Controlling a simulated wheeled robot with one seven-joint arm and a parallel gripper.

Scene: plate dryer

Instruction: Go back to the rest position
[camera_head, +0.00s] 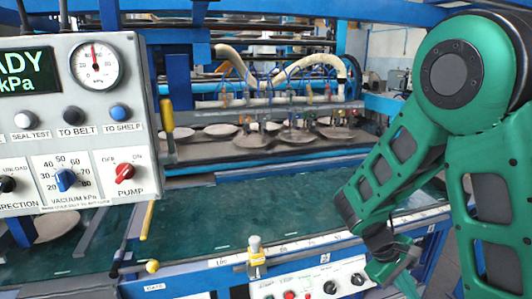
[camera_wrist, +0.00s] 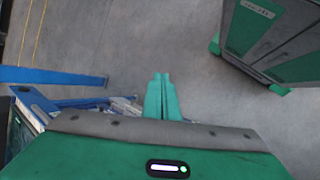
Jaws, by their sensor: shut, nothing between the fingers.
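My gripper (camera_wrist: 161,78) shows in the wrist view as two green fingers lying together, shut and empty, over bare grey floor. In the head view my green arm fills the right side, bent down, and its lower end hangs by the right front corner of the machine. The gripper's tips are hard to make out there. The control panel (camera_head: 70,120) at the left has a gauge (camera_head: 97,66), a blue vacuum knob (camera_head: 66,179) and a red pump switch (camera_head: 124,172). The gripper is well apart from these.
The green belt (camera_head: 250,215) lies bare in front, with several round plates (camera_head: 290,136) on the shelf behind. In the wrist view, blue frame bars (camera_wrist: 50,77) are at left, with open floor (camera_wrist: 150,35) ahead.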

